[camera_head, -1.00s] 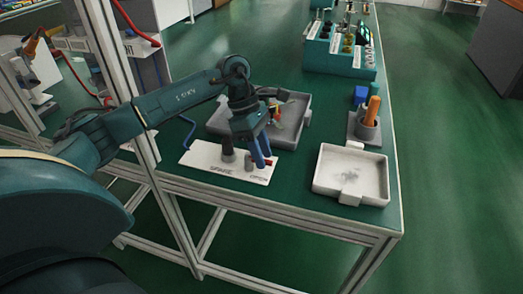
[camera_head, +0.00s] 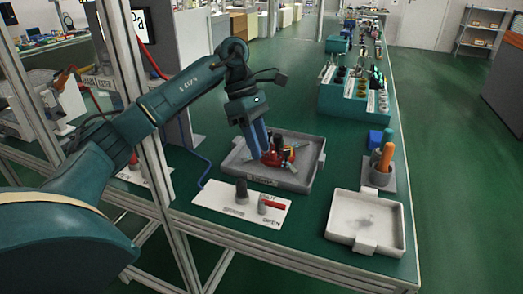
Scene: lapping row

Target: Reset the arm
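My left arm comes in from the left, with its teal gripper (camera_head: 261,156) hanging fingers down. The two blue fingers sit close side by side, and I cannot tell whether there is a gap between them. In the picture the fingertips overlap the left part of the grey tray (camera_head: 304,186), behind the white plate (camera_head: 213,198). Nothing shows clearly held. The plate bears a dark grey knob (camera_head: 241,192) and a second knob with a red lever (camera_head: 273,206) pointing right, near the word OPEN. My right gripper is out of view.
The grey tray holds red and dark small items (camera_head: 284,155). A white tray (camera_head: 340,230) stands at the front right, with an orange-handled tool in a grey holder (camera_head: 379,178) behind it. A teal rack (camera_head: 340,101) is farther back. A frame post (camera_head: 155,160) stands left, beside my arm.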

